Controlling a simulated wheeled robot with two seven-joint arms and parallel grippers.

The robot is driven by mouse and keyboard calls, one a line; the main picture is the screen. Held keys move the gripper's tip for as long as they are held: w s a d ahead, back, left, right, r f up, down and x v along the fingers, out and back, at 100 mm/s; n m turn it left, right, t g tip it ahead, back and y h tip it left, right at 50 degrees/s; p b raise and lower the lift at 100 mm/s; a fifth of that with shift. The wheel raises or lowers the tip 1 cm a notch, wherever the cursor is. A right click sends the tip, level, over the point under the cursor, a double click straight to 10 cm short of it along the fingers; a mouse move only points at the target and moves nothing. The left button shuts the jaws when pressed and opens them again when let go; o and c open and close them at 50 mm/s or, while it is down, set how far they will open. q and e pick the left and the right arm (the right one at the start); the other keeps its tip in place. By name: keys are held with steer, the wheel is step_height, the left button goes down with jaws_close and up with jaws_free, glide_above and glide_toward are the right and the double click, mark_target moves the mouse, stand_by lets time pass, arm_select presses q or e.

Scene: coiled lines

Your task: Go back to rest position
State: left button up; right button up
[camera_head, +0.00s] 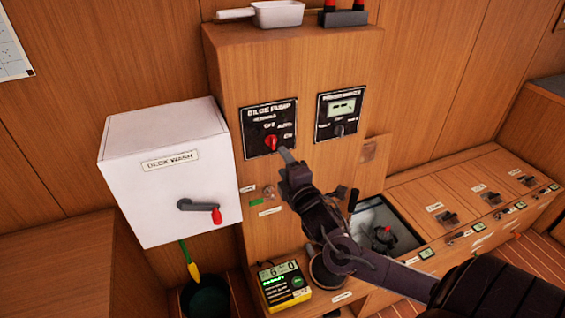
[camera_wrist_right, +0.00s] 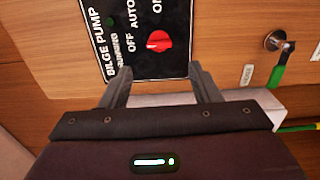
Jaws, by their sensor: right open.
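My right gripper (camera_head: 287,160) is in front of the wooden cabinet, just below the bilge pump panel (camera_head: 255,119). In the right wrist view my right gripper (camera_wrist_right: 160,78) is open, with nothing between its two fingers. The red knob (camera_wrist_right: 159,41) of the bilge pump panel is just beyond the fingertips, and I see no contact with it. The red knob also shows in the head view (camera_head: 271,143), just above and left of the fingertips. My left gripper is in neither view.
A white deck wash box (camera_head: 170,205) with a grey lever (camera_head: 197,205) juts out on the left. A second panel (camera_head: 341,112) is to the right of the bilge pump panel. A yellow device (camera_head: 284,287) stands low in front. A row of latched lockers (camera_head: 450,218) runs right.

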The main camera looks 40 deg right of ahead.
stand_by(0.4)
steer(key=s+d+f+m+g, duration=0.1)
steer(key=s+f+m+g, duration=0.15)
steer(key=f, duration=0.95)
steer(key=s+d+f+m+g, duration=0.2)
steer(key=s+f+g, duration=0.15)
steer(key=f, duration=0.85)
steer(key=s+d+f+m+g, duration=0.15)
steer(key=s+f, duration=0.25)
steer(key=f, duration=0.8)
steer(key=s+a+f+m+g+y, duration=0.1)
steer(key=s+a+f+m+g, duration=0.2)
steer(key=s+f, duration=0.55)
steer(key=s+a+f+m+g+y, duration=0.1)
steer(key=s+a+f+g, duration=0.1)
steer(key=s+a+f, duration=0.5)
steer(key=s+a+f+m+g+y, duration=0.1)
steer(key=s+a+f+g, duration=0.1)
steer(key=s, duration=0.7)
steer(key=s+a+f+m+g+y, duration=0.1)
steer(key=s+a+f+m+g, duration=0.1)
steer(key=s+a+f, duration=0.3)
steer(key=s+f, duration=0.1)
steer(key=s, duration=0.3)
steer(key=shift+s+a+f, duration=0.2)
steer(key=shift+a+f, duration=0.05)
steer(key=shift+f, duration=0.1)
